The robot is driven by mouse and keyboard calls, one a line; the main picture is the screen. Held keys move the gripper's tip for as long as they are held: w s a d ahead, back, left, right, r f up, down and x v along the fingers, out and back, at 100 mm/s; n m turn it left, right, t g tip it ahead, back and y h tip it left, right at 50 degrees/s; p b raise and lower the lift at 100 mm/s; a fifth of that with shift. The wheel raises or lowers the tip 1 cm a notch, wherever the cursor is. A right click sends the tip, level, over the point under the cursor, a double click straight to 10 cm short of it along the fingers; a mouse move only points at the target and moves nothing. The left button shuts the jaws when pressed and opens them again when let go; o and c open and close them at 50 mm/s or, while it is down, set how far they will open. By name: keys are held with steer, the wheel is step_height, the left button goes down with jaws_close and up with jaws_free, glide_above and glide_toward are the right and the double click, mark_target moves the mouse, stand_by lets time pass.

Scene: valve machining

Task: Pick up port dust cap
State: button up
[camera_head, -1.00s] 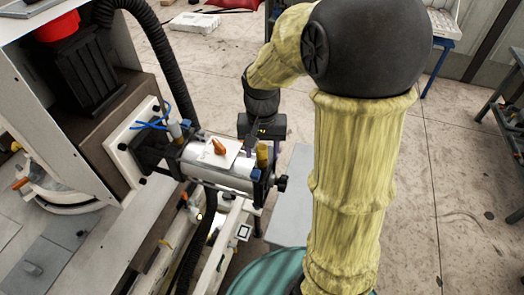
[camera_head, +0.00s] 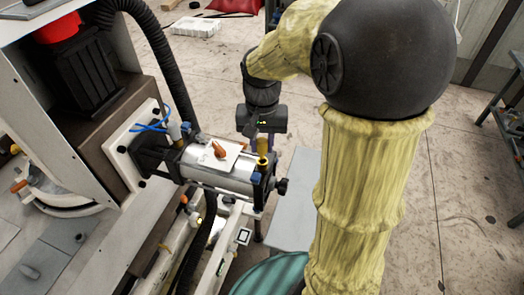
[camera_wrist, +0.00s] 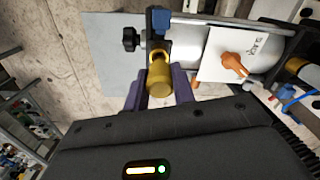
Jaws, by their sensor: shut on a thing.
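The port dust cap is a yellow cylinder (camera_wrist: 159,76) between the purple fingers of my gripper (camera_wrist: 158,88) in the wrist view. My gripper is shut on it. In the head view the cap (camera_head: 263,146) shows at the right end of a silver cylinder (camera_head: 212,174), below my dark wrist. A yellow ring (camera_wrist: 157,54) shows at its far end, beside a blue fitting (camera_wrist: 160,19). I cannot tell whether the cap still touches the port.
A white plate with an orange lever (camera_wrist: 235,62) sits on the cylinder. Blue fittings, a black knob (camera_wrist: 131,39) and hoses are close by. The machine housing (camera_head: 85,120) stands at the left. Open floor (camera_head: 470,180) lies at the right.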

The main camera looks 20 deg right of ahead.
mark_target(262, 140)
step_height(262, 140, up, 7)
steer(key=shift+f+b, duration=0.1)
steer(key=shift+b, duration=0.45)
steer(key=shift+f, duration=0.1)
